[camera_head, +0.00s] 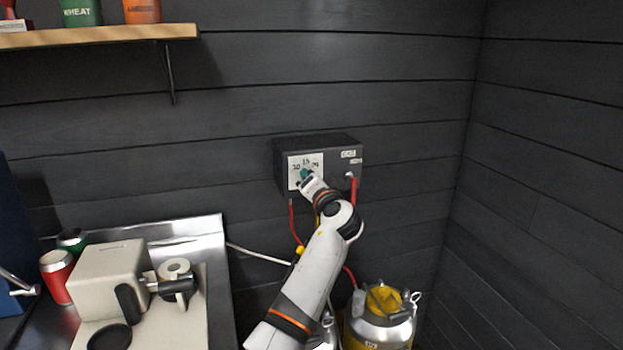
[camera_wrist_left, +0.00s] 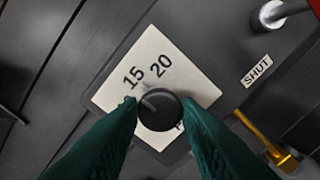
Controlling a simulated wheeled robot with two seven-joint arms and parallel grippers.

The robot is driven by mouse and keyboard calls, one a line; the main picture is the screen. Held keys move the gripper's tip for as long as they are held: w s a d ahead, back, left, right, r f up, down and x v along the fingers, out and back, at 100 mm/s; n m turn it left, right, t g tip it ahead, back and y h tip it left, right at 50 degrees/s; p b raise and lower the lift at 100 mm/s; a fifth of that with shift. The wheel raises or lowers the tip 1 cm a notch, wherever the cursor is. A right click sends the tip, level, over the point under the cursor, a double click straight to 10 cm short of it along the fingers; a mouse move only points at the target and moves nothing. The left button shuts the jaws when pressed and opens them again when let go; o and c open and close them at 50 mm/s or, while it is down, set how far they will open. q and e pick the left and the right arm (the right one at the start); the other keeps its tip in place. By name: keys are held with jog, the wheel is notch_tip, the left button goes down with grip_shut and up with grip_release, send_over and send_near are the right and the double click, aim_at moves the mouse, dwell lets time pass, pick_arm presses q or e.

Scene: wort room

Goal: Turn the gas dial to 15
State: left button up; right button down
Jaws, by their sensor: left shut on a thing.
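The gas dial is a round black knob (camera_wrist_left: 160,108) on a white scale plate (camera_wrist_left: 196,84), which also shows on the dark wall box in the head view (camera_head: 318,161). The numbers 15 and 20 are readable in the wrist view. A label left of 15 is partly hidden by a finger. The knob's pale mark points up-left, to the left of the 15. My left gripper (camera_wrist_left: 160,112), with green fingers, is shut on the knob, one finger on each side. In the head view my left gripper (camera_head: 306,175) covers the knob.
The box (camera_head: 342,142) has a SHUT label (camera_wrist_left: 257,71) and a red hose (camera_head: 353,190). A yellow lever (camera_wrist_left: 265,140) is near the right finger. A metal canister (camera_head: 380,325) stands below right. A counter with a beige machine (camera_head: 108,275) is at left, under a wooden shelf (camera_head: 100,36).

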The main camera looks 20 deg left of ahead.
dwell(0.3)
pick_arm(q)
jog(key=o, duration=0.9)
jog(key=shift+o, duration=0.2)
